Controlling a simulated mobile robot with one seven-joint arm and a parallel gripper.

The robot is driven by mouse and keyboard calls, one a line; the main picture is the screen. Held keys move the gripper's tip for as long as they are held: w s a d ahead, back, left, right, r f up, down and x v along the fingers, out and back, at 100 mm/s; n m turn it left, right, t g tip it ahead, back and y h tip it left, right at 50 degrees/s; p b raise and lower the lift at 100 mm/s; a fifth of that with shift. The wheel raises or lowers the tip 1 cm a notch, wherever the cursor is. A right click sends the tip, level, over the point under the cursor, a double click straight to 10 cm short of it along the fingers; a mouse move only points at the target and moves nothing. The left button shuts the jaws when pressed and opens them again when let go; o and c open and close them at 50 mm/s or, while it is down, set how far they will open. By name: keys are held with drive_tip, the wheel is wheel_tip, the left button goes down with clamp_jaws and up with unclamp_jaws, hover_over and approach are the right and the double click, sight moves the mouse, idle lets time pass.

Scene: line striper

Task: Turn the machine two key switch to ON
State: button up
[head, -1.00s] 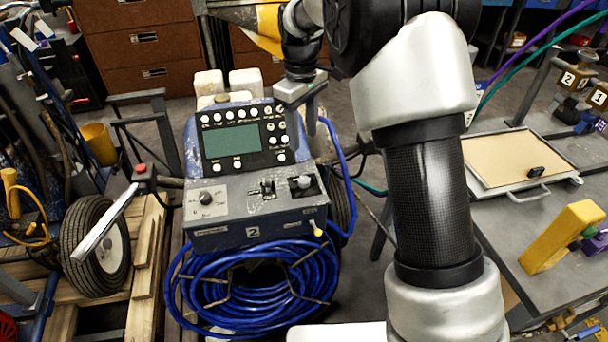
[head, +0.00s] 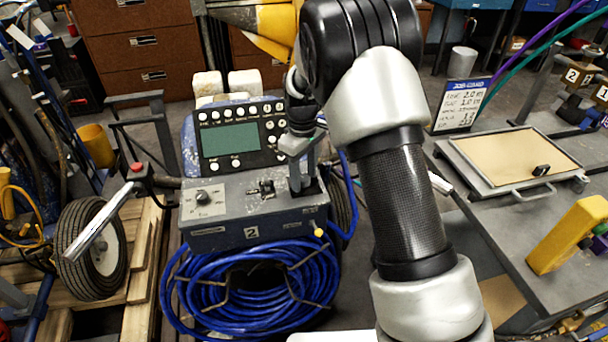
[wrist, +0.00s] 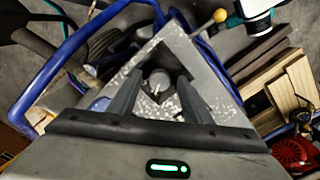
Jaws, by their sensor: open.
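Machine two is the blue and grey unit (head: 215,228) with a "2" label (head: 252,232) on its front. Its sloping grey top carries a dial (head: 203,197) at left and a small dark metal fitting (head: 266,187) in the middle. I cannot tell for sure which control is the key switch. My gripper (head: 303,190) points down at the right end of this top, covering the control there. In the wrist view my open gripper (wrist: 159,84) has a finger on each side of a round grey knob (wrist: 160,77); contact cannot be told.
A display panel with white buttons (head: 240,137) rises behind the controls. A coiled blue hose (head: 250,290) hangs in front, and a blue hose loop runs along the right side. A red-buttoned handle (head: 137,168) is at left. A grey bench (head: 480,225) stands at right.

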drive_tip(key=c, duration=1.1)
drive_tip(key=shift+o, duration=0.2)
drive_tip(key=shift+r+m, duration=0.1)
drive_tip(key=shift+m, duration=0.2)
drive_tip(key=m+p, duration=0.2)
drive_tip(key=m, duration=0.2)
drive_tip(key=shift+m+p, duration=0.3)
drive_tip(key=shift+p, duration=0.05)
drive_tip(key=m+p, duration=0.2)
drive_tip(key=m, duration=0.4)
drive_tip(key=shift+w+a+m, duration=0.1)
drive_tip(key=shift+m, duration=0.2)
drive_tip(key=o, duration=1.1)
drive_tip(key=shift+c, duration=0.2)
